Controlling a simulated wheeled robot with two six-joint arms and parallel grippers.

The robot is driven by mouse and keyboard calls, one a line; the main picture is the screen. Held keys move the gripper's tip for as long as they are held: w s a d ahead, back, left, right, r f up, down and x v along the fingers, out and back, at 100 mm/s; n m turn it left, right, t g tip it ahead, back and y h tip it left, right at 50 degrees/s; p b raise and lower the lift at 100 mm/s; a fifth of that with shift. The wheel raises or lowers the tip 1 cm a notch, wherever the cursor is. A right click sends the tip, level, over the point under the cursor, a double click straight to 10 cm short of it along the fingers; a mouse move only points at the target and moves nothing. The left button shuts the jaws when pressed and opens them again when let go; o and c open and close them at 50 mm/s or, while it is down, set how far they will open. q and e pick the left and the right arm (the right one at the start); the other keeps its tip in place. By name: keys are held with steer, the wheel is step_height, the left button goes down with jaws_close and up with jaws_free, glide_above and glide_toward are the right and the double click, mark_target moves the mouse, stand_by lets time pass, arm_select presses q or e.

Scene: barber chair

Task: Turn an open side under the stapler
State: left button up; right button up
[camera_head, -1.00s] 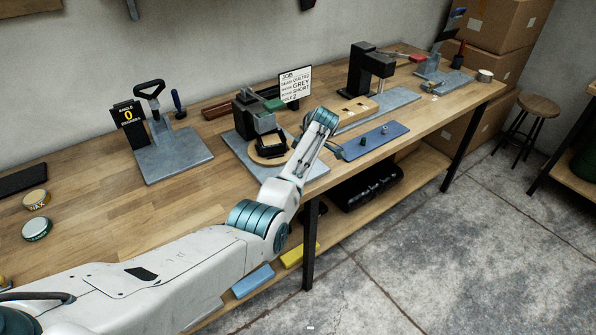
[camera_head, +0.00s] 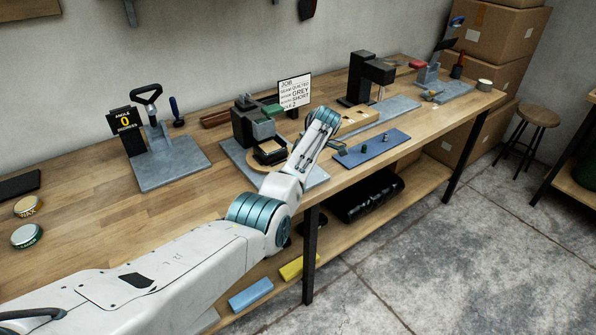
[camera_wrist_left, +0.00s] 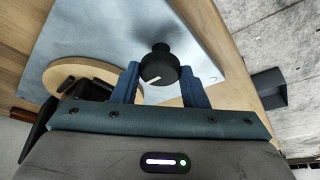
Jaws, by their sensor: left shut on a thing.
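The stapler (camera_head: 250,122) is a dark upright press with a green-grey head on a grey metal plate (camera_head: 314,176). Under its head a black open square frame (camera_head: 270,152) sits on a round wooden disc. The disc (camera_wrist_left: 58,76) also shows at the left of the left wrist view, with dark parts partly hidden by my gripper. My left gripper (camera_wrist_left: 158,72) has its two blue fingers on either side of a black round knob (camera_wrist_left: 157,66) with a white line, shut on it, above the plate. In the head view my left arm hides this grip. My right gripper is not in view.
A job sign (camera_head: 294,92) stands behind the stapler. A blue mat (camera_head: 372,148) with small parts lies to its right, near the front edge. An angle fixture (camera_head: 172,164) stands to the left. Two tins (camera_head: 27,235) lie at far left. Bare wood lies between.

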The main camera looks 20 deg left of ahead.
arm_select(q)
steer(key=o, duration=1)
steer(key=shift+c, duration=0.2)
steer(key=shift+r, duration=0.1)
steer(key=b+v, duration=0.2)
steer(key=v, duration=0.8)
steer(key=shift+d+r+b, duration=0.2)
steer(key=shift+r+b, duration=0.1)
steer(key=shift+b, duration=0.05)
